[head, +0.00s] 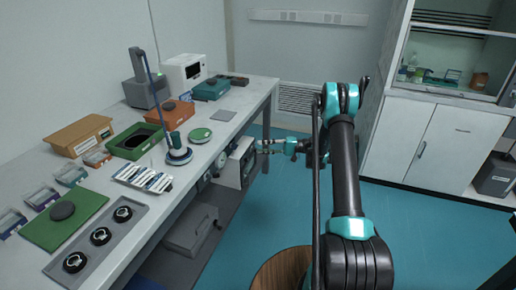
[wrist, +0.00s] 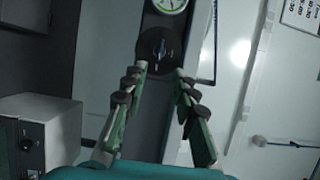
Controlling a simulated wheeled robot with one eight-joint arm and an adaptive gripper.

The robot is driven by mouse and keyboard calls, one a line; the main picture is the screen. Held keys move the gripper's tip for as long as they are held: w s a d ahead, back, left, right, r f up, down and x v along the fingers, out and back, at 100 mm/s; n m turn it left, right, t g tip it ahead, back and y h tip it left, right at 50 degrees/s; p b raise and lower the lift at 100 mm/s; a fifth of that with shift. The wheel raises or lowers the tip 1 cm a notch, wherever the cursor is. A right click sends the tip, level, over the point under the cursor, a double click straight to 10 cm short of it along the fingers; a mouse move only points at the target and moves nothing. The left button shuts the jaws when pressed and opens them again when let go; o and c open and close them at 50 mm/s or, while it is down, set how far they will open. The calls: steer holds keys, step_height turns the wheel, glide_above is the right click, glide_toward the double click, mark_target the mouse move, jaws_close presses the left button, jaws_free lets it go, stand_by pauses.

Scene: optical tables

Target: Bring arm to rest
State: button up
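My arm (head: 343,165), black with teal joints, reaches forward from the lower right of the head view and bends at a raised elbow. My gripper (head: 262,146) is beyond the elbow, beside the right edge of the long table (head: 238,118), and points left. In the wrist view, the two fingers of my gripper (wrist: 160,74) are apart with nothing between them. They face a grey panel with a dark round knob (wrist: 157,43) and a gauge above it. I cannot tell how far the fingertips are from the panel.
The table holds a green bin (head: 135,140), a cardboard box (head: 78,134), a grey tray with black rings (head: 97,238) and a white oven-like box (head: 184,72). A boxy device (head: 236,163) sits under its edge. Blue floor (head: 420,240) is open at right, before white cabinets (head: 440,145).

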stand_by(0.3)
steer(key=s+d+r+m+t+h, duration=0.1)
steer(key=s+r+h, duration=0.3)
steer(key=s, duration=0.3)
steer(key=s+d+r+m+t+h, duration=0.1)
steer(key=s+r+h, duration=0.4)
steer(key=s, duration=0.2)
steer(key=s+d+f+t+h, duration=0.1)
steer(key=s+d+h, duration=0.3)
steer(key=s+d, duration=0.3)
steer(key=s+d+f+n+t+h, duration=0.1)
steer(key=s+d+h, duration=0.4)
steer(key=s, duration=1.3)
steer(key=d+f, duration=0.1)
steer(key=d, duration=0.1)
steer(key=shift+d+f+n+t, duration=0.2)
steer(key=shift+d+n+t, duration=0.1)
steer(key=shift+d+t, duration=0.1)
